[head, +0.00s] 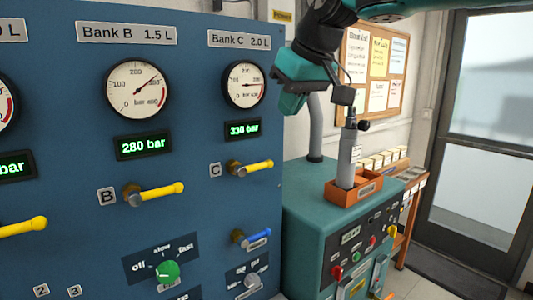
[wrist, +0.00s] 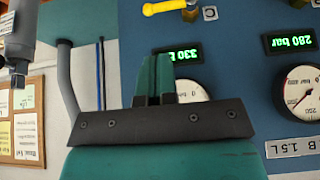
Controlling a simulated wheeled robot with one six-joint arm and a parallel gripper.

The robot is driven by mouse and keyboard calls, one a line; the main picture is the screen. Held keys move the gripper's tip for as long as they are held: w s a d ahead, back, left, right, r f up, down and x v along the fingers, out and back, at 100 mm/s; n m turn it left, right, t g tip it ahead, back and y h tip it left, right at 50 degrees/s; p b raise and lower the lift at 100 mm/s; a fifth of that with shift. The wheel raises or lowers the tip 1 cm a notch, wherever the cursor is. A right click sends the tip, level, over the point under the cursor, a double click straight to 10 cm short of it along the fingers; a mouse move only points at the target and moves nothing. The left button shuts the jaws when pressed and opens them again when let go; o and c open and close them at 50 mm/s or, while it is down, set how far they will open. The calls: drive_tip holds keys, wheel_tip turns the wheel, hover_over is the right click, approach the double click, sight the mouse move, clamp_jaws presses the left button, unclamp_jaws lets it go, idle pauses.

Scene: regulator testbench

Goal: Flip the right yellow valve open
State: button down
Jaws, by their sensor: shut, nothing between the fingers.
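The right yellow valve (head: 250,169) is on the blue panel beside the label C, under the Bank C gauge. Its handle points right, roughly level, tilted slightly up. In the upside-down wrist view, the yellow handle (wrist: 164,7) shows at the top edge, partly cut off, next to its brass body. My gripper (head: 291,104) is in front of the panel's right edge, above and to the right of the valve, apart from it. In the wrist view, my gripper's teal fingers (wrist: 154,62) are together and empty, with the 330 bar display behind them.
The Bank B yellow valve (head: 155,193) is to the left, and a blue handle (head: 251,238) sits below the C valve. A teal cabinet (head: 312,214) with a grey cylinder (head: 347,160) in an orange holder stands close on the right. Space directly before the C valve looks clear.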

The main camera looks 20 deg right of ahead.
sight(262, 164)
drive_tip(key=p+x, duration=0.4)
drive_tip(key=x, duration=1)
drive_tip(key=shift+a, duration=0.1)
